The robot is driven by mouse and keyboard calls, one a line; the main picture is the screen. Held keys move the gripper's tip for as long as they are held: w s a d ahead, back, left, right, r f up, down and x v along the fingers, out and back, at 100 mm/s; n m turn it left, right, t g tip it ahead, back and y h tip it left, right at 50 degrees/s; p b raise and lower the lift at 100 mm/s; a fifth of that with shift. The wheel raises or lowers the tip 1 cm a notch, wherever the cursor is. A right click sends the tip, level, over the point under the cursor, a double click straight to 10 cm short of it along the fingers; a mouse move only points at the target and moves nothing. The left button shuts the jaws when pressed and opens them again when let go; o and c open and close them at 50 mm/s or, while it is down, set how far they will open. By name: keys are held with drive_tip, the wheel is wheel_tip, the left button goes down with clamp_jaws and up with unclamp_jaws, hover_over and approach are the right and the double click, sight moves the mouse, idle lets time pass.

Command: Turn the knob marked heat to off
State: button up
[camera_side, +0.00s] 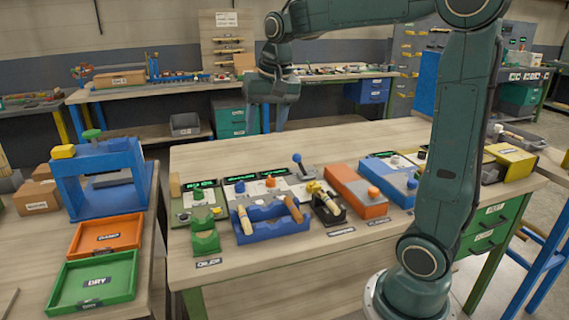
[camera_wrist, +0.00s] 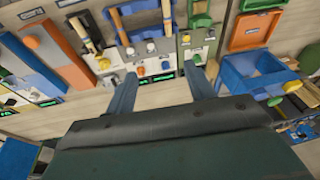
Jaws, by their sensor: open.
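No label reading heat is legible, so I cannot tell which knob carries it. My gripper (camera_side: 274,122) is open and empty, fingers down, above the table behind the panels. Its two fingers also show in the wrist view (camera_wrist: 163,74).
A blue rack with wooden-handled tools (camera_side: 262,232) and a green holder (camera_side: 205,240) stand in front of the panels. An orange box (camera_side: 350,185) and a lever with a blue ball (camera_side: 297,158) are to the right. The table behind the panels (camera_side: 220,155) is bare.

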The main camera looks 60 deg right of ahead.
drive_tip(key=w+d+f+m+g, duration=0.1)
drive_tip(key=w+d+f+m, duration=0.15)
drive_tip(key=w+d, duration=0.2)
drive_tip(key=w+d+f+m+g, duration=0.1)
drive_tip(key=w+d+f+m, duration=0.1)
drive_tip(key=w+d+f, duration=0.3)
drive_tip(key=m, duration=0.4)
hover_over(270, 177)
wheel_tip(270, 177, down, 6)
drive_tip(key=f, duration=0.1)
drive_tip(key=shift+s+a+r+g+y, duration=0.1)
drive_tip(key=shift+r+g+y, duration=0.2)
drive_tip(key=shift+y, duration=0.1)
drive_tip(key=shift+f, duration=0.1)
wheel_tip(270, 177, down, 14)
drive_tip(key=shift+r, duration=0.15)
drive_tip(key=c, duration=1)
